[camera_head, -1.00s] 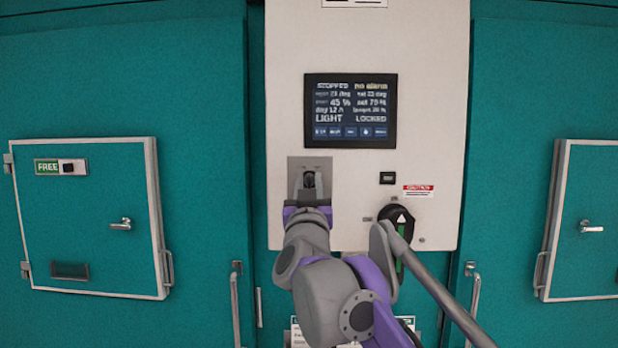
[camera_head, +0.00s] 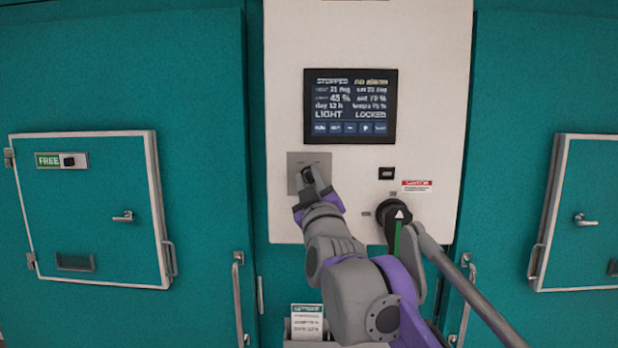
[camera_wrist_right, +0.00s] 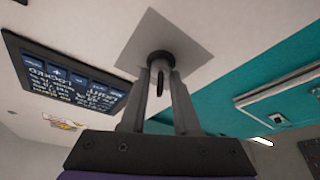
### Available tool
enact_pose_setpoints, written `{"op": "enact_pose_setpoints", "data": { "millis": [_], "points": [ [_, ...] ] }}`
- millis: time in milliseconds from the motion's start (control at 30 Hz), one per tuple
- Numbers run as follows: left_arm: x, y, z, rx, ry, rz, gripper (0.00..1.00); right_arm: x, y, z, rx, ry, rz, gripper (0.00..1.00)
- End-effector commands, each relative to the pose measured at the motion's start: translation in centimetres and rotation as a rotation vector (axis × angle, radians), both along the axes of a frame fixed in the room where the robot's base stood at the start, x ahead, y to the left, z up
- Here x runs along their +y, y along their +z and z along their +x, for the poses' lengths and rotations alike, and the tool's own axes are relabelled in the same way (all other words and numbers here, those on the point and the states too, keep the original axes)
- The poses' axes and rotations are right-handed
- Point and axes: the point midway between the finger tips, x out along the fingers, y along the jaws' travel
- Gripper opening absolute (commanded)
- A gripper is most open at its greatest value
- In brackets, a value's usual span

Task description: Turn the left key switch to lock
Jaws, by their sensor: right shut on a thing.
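The left key switch (camera_head: 308,175) is a dark round knob on a grey square plate (camera_head: 322,160) on the white control panel. It also shows in the right wrist view as a black knob (camera_wrist_right: 160,60) with a bar below it. My right gripper (camera_head: 309,182) is shut on this key switch, its two fingers on either side of it, and hides part of it. The gripper is tilted relative to the plate. The screen (camera_head: 350,107) above reads "STOPPED", "no alarm", "LIGHT" and "LOCKED". My left gripper is not in view.
A black rotary handle (camera_head: 394,214) and a small black switch (camera_head: 387,173) are to the right on the panel. Teal doors with small hatches (camera_head: 90,210) flank it. A paper holder (camera_head: 307,322) is below. The panel left of the key plate is clear.

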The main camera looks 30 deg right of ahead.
Motion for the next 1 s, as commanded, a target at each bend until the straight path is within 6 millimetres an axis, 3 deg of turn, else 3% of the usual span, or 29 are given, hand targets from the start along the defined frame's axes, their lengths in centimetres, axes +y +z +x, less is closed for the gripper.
{"op": "enact_pose_setpoints", "data": {
  "millis": [300, 333, 367, 667, 767, 1000],
  "points": [
    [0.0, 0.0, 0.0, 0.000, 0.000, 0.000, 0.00, 0.0, 0.0, 0.0, 0.000, 0.000, -0.002, 0.00],
    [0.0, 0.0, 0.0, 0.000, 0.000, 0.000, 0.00, 0.0, 0.0, 0.0, -0.001, -0.001, -0.002, 0.35],
    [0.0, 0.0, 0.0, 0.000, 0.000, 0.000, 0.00, 0.0, 0.0, 0.0, -0.001, -0.001, -0.002, 0.39],
    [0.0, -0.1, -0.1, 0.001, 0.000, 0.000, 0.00, 0.1, -0.1, -0.3, 0.000, 0.000, -0.001, 0.39],
    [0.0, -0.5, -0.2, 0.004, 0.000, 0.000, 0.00, 0.4, -0.5, -1.2, 0.001, 0.000, -0.001, 0.39],
    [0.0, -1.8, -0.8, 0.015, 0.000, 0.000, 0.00, 1.8, -2.2, -5.3, 0.001, 0.000, -0.001, 0.39]
  ]
}}
